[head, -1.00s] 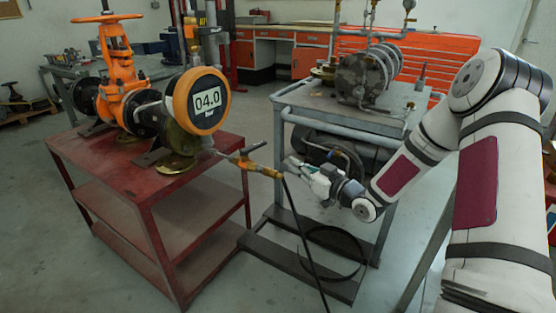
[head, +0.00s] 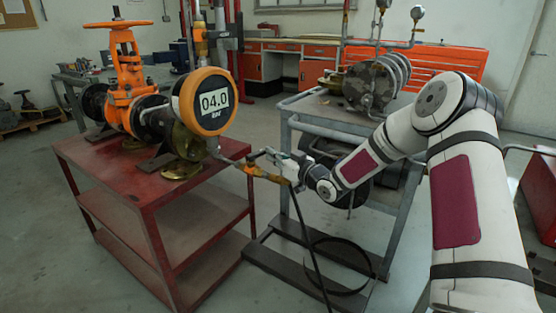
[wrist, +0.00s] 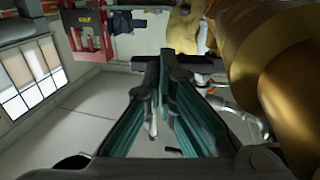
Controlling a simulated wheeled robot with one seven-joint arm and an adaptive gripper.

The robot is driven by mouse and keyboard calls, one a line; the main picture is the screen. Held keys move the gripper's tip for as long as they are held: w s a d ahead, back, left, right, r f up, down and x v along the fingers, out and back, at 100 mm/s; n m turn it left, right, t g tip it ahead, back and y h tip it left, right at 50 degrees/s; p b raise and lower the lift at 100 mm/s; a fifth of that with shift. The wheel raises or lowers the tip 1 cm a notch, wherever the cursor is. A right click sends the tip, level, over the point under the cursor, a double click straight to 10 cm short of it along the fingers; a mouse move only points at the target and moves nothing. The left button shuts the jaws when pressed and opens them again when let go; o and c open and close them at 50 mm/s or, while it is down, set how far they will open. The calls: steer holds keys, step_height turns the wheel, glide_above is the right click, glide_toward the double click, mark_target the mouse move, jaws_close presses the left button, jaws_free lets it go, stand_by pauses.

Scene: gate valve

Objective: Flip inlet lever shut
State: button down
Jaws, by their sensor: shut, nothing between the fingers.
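The yellow-orange inlet valve (head: 262,174) sits on the pipe that runs right from below the round gauge, in the head view. Its small lever is largely hidden by my gripper (head: 258,154), so I cannot tell its angle. My gripper is just above the valve, fingers pointing left. I cannot tell whether it touches the lever. In the wrist view my gripper (wrist: 166,60) is shut and empty, its teal-padded fingers meeting at the tips. A large brass-coloured body (wrist: 283,85) is close on the right there.
The gauge (head: 213,101) reads 04.0. An orange gate valve (head: 124,75) stands on the red table (head: 110,165). A black hose (head: 309,240) hangs from the inlet valve. A grey cart (head: 305,128) with a pump stands behind my arm.

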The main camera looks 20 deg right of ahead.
steer(key=shift+w+b, duration=0.35)
steer(key=shift+w, duration=0.6)
